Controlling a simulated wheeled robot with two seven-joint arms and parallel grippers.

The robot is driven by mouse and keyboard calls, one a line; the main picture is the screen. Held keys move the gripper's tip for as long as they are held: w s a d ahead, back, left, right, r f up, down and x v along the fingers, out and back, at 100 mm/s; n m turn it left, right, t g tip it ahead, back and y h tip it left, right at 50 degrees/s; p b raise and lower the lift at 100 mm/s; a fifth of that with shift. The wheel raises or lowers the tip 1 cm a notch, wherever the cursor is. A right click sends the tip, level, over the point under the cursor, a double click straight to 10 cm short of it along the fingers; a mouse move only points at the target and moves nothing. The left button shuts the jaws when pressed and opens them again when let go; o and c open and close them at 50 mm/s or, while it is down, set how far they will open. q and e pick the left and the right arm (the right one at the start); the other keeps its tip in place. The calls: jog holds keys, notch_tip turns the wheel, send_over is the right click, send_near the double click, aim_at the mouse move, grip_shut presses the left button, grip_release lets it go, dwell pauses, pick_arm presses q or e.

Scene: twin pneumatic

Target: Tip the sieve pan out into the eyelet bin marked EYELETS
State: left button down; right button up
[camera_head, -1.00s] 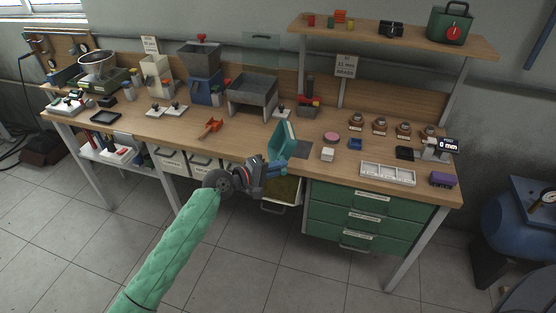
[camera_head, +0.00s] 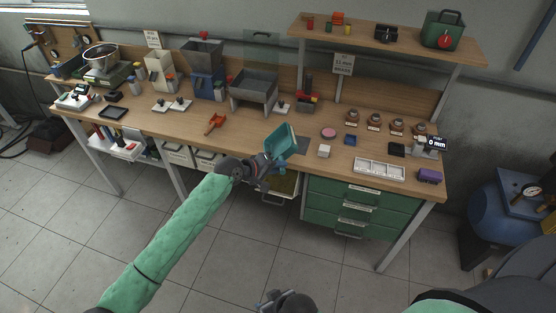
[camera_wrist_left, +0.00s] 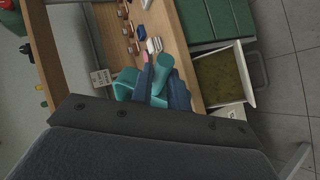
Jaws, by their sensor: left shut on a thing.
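My left gripper (camera_head: 272,166) is shut on the handle of a teal pan (camera_head: 281,140), the sieve pan, and holds it tilted at the bench's front edge. In the left wrist view the fingers (camera_wrist_left: 163,92) close around the teal handle, with the pan (camera_wrist_left: 124,84) partly hidden behind them. I cannot tell what the pan contains. A pulled-out bin (camera_head: 285,184) with pale walls and an olive inside is below the bench edge, beneath the pan; it also shows in the left wrist view (camera_wrist_left: 251,92). I see no readable EYELETS mark. My right gripper (camera_head: 272,298) is low at the bottom edge, its jaws unclear.
The wooden bench carries a grey hopper tray (camera_head: 253,88), a red scoop (camera_head: 215,122), a white divided tray (camera_head: 379,170) and a purple block (camera_head: 430,175). Green drawers (camera_head: 360,205) stand right of the bin. White bins (camera_head: 180,155) are left, under the bench.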

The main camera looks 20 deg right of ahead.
pick_arm(q)
jog(key=shift+r+m+t+y+p, duration=0.15)
jog(key=shift+r+m+y, duration=0.15)
jog(key=shift+y, duration=1.15)
jog(key=shift+r+m+t+y+p, duration=0.1)
jog(key=shift+r+m+y, duration=0.2)
jog(key=shift+y, duration=1.2)
jog(key=shift+r+m+t+y+p, duration=0.15)
jog(key=shift+m+y, duration=0.25)
jog(key=shift+y, duration=1.05)
